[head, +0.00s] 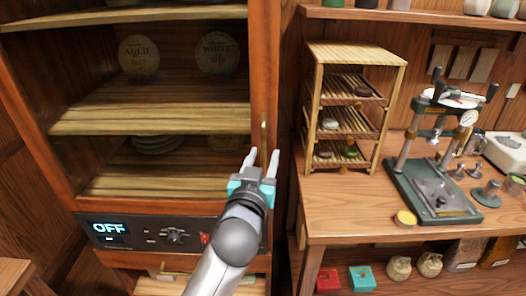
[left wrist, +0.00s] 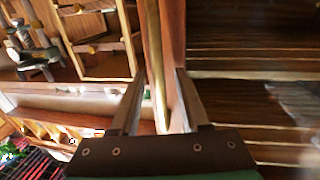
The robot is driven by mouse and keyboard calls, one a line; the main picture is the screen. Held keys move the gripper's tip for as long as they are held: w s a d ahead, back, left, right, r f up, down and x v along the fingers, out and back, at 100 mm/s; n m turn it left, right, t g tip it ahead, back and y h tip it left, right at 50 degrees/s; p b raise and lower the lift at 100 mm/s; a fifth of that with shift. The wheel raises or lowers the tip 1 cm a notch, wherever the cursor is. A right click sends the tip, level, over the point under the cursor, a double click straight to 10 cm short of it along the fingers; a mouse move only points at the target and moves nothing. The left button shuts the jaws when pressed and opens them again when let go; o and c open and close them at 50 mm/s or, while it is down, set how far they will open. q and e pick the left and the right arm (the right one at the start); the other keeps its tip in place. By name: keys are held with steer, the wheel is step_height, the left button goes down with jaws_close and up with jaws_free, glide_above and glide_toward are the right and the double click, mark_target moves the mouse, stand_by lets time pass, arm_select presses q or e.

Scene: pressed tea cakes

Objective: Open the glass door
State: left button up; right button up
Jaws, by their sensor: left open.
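The glass door (head: 130,95) of the wooden cabinet stands at the left in the head view and looks shut. Its right wooden stile (head: 262,60) carries a slim vertical brass handle (head: 263,130). My left gripper (head: 264,160) is open in front of the stile, at the handle's lower end. In the left wrist view its two fingers (left wrist: 160,90) point toward the handle (left wrist: 153,50), which runs up between their lines. I cannot tell whether the fingers touch it. The right gripper is not in view.
Tea cakes stand on the shelves behind the glass. A control panel (head: 170,236) reading OFF is below the door. To the right, a table (head: 350,215) holds a slatted rack (head: 312,120) and a press (head: 435,190). The rack stands close to the door's handle side.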

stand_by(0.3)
arm_select(q)
jaws_close()
stand_by(1.3)
